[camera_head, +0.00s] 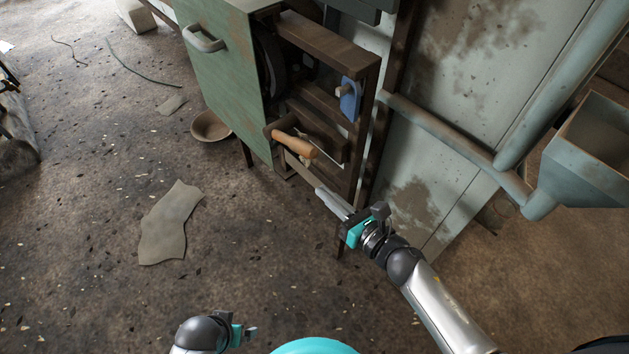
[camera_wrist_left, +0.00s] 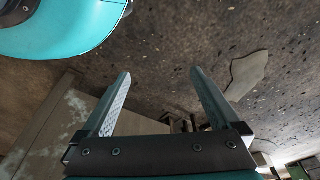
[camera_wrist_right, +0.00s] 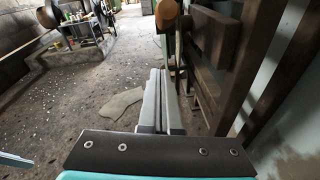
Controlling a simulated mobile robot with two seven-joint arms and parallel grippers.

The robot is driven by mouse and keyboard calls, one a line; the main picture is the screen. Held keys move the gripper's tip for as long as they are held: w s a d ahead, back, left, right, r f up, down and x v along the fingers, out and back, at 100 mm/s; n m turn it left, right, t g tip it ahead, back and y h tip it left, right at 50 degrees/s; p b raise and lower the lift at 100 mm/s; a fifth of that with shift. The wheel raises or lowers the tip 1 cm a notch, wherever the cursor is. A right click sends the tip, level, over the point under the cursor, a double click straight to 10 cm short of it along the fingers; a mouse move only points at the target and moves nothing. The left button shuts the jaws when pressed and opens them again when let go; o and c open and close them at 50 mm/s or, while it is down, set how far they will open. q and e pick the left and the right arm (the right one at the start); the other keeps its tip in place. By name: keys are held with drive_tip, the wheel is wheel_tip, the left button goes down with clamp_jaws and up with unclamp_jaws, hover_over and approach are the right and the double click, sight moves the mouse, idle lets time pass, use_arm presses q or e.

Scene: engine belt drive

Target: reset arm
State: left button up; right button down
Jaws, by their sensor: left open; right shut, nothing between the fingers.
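My right gripper (camera_head: 322,190) is shut and empty, just below and to the right of a wooden crank handle (camera_head: 294,144) on the engine's frame. In the right wrist view its fingers (camera_wrist_right: 155,78) lie together, with the wooden handle (camera_wrist_right: 166,14) beyond them; I cannot tell how close they are. My left gripper (camera_head: 250,332) is low at the bottom edge of the head view, away from the machine. In the left wrist view its fingers (camera_wrist_left: 160,80) are spread apart with nothing between them, over the floor.
The brown engine frame (camera_head: 330,42) carries a blue part (camera_head: 349,99) and a green panel (camera_head: 228,75) with a grey handle. A wall pipe (camera_head: 440,135) and hopper (camera_head: 592,150) stand right. A bowl (camera_head: 211,126) and flat scrap (camera_head: 170,222) lie on otherwise mostly open floor.

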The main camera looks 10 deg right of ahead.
use_arm(q)
drive_tip(key=shift+s+a+f, duration=0.15)
drive_tip(key=shift+f, duration=0.25)
drive_tip(key=shift+s+a+f, duration=0.15)
drive_tip(key=shift+f, duration=0.25)
use_arm(e)
drive_tip(key=shift+v, duration=2.45)
